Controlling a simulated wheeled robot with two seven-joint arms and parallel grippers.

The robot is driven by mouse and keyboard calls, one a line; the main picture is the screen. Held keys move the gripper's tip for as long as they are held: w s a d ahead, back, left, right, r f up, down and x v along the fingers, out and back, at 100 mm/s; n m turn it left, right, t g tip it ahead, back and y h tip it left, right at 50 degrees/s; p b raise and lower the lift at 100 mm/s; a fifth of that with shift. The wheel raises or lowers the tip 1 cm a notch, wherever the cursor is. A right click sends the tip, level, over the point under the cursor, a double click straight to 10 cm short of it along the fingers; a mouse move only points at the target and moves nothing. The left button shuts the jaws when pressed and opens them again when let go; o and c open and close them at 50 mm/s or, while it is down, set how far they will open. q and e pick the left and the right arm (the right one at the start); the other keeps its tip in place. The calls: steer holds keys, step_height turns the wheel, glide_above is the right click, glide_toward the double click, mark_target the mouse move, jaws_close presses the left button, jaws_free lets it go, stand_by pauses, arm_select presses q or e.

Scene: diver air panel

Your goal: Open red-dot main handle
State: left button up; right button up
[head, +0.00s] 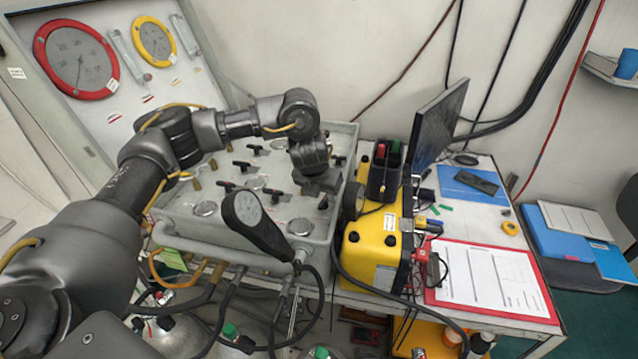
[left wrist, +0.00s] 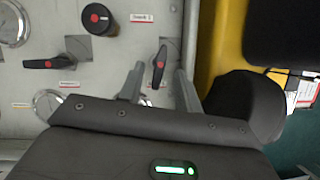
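The air panel (head: 335,228) is a grey box topped with several black handles and round gauges. In the left wrist view, a black handle with a red dot (left wrist: 159,66) points up the picture, at the panel's right side. My left gripper (left wrist: 159,86) is open, with one finger on each side of this handle; I cannot tell whether they touch it. In the head view my left gripper (head: 320,184) is low over the panel's right part and hides much there. Another red-dot handle (left wrist: 50,63) lies crosswise to the left. A round red-dot knob (left wrist: 97,18) sits above. My right gripper is out of view.
A yellow case (head: 372,246) stands close to the panel's right side. A black gauge (head: 248,212) with hoses sticks up at the front edge. A monitor (head: 437,125) and red clipboard (head: 490,278) are farther right. The raised lid holds a red-rimmed gauge (head: 76,58).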

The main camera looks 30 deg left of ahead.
arm_select(q)
steer(key=v, duration=0.9)
steer(key=shift+r, duration=0.2)
steer(key=shift+s, duration=0.1)
